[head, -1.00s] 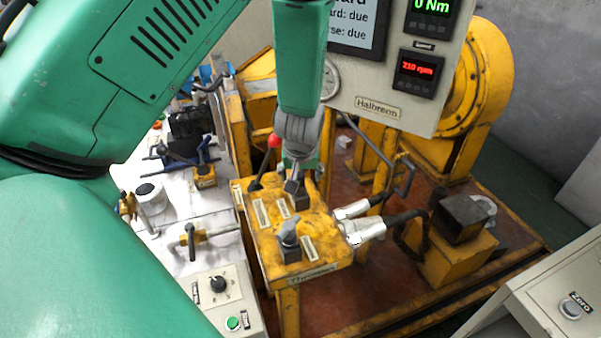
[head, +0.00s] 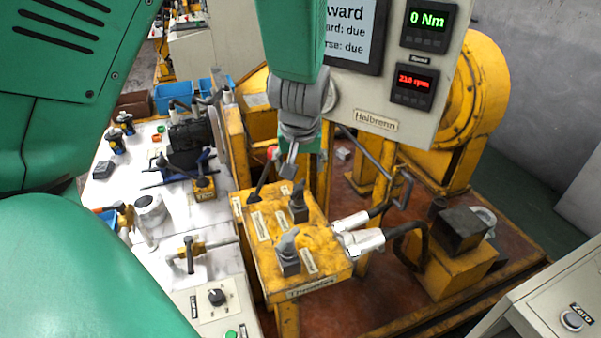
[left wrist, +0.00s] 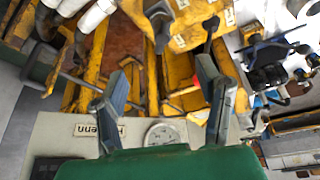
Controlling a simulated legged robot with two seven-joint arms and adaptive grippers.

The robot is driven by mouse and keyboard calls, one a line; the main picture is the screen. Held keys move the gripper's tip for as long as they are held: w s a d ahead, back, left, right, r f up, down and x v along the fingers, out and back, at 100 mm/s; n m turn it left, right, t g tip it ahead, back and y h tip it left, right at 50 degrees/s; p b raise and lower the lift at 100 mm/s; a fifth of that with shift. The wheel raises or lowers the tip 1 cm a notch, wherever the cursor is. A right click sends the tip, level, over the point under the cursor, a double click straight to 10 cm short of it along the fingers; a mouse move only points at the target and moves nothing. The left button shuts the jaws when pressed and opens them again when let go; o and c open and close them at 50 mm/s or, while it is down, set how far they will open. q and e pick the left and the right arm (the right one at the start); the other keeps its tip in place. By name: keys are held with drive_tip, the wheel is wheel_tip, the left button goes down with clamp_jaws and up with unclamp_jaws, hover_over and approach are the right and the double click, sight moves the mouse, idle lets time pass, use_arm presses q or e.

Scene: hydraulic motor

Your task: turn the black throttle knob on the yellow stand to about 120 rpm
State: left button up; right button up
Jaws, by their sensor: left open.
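The yellow stand (head: 262,262) carries two dark knobs with grey pointer handles: a front one (head: 288,252) and a rear one (head: 298,203). Their labels are too small to read, so I cannot tell which is the throttle knob. A lever with a red ball (head: 272,152) stands at the stand's back left. My left gripper (head: 289,170) hangs above and behind the rear knob, apart from it. In the left wrist view my gripper (left wrist: 163,88) has its fingers spread with nothing between them, and a knob (left wrist: 159,20) shows beyond them. My right gripper is out of view.
The speed display (head: 414,82) shows red rpm digits, apparently a little above 210; the torque display (head: 428,18) reads 0 Nm. Hoses with silver fittings (head: 358,243) leave the stand's right side. A bent metal rod (head: 385,155) rises behind. A white bench (head: 120,190) stands left.

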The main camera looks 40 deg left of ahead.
sight(298, 186)
use_arm(q)
drive_tip(key=shift+r, duration=0.25)
drive_tip(key=c, duration=0.3)
drive_tip(key=shift+m+h, duration=0.3)
drive_tip(key=shift+m, duration=0.5)
drive_tip(key=b+x, duration=0.1)
drive_tip(key=x, duration=0.6)
drive_tip(key=b+x, duration=0.1)
drive_tip(key=x, duration=0.2)
drive_tip(key=shift+s+a+f+b, duration=0.1)
drive_tip(key=shift+a+f+b, duration=0.25)
drive_tip(key=shift+a, duration=0.1)
drive_tip(key=shift+c, duration=0.2)
drive_tip(key=shift+w+a+f, duration=0.2)
drive_tip(key=shift+f, duration=0.4)
